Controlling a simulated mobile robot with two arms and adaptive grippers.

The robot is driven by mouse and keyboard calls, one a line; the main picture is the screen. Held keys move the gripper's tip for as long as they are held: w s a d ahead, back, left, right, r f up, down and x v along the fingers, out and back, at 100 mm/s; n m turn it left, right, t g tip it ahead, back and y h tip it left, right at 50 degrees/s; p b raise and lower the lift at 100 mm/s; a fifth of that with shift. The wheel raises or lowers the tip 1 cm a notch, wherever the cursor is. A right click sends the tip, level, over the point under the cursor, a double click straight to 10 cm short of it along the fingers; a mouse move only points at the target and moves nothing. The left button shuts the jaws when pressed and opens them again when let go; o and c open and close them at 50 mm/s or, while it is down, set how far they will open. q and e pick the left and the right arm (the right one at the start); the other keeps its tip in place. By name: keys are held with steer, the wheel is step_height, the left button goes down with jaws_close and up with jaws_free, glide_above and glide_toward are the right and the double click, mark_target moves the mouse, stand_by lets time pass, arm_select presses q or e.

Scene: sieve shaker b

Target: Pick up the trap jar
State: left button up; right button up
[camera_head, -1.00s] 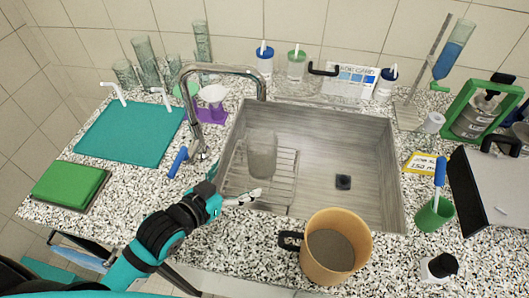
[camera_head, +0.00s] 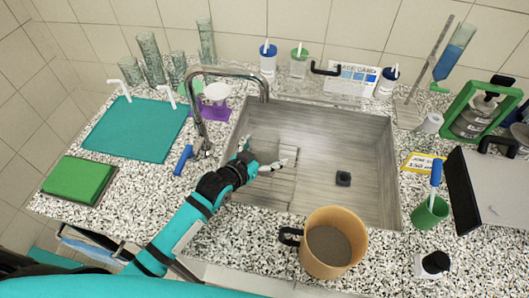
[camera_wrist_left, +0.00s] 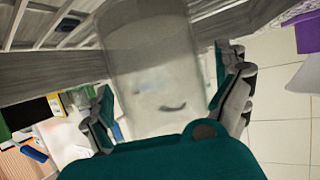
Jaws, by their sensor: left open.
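The trap jar (camera_head: 264,143) is a clear, greyish glass jar in the sink, at the wire rack; my gripper partly covers it in the head view. In the left wrist view the jar (camera_wrist_left: 150,65) stands large between the two fingers, with gaps at its sides. My left gripper (camera_head: 276,161) reaches over the sink's left part and is open around the jar; it also shows in the left wrist view (camera_wrist_left: 168,85). I cannot tell whether a finger touches the glass. My right gripper is not in view.
The sink (camera_head: 365,160) has a wire rack (camera_head: 278,185) at its left. The faucet (camera_head: 202,130) rises close to my left forearm. A tan mug (camera_head: 328,243) stands at the front edge. A blue-handled item (camera_head: 183,160) lies left of the faucet. The sink's right part is mostly clear.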

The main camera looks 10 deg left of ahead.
mark_target(264, 129)
arm_select(q)
steer(key=shift+c, duration=0.3)
steer(key=c, duration=1.2)
steer(key=shift+r+b, duration=0.55)
steer(key=shift+r, duration=4.4)
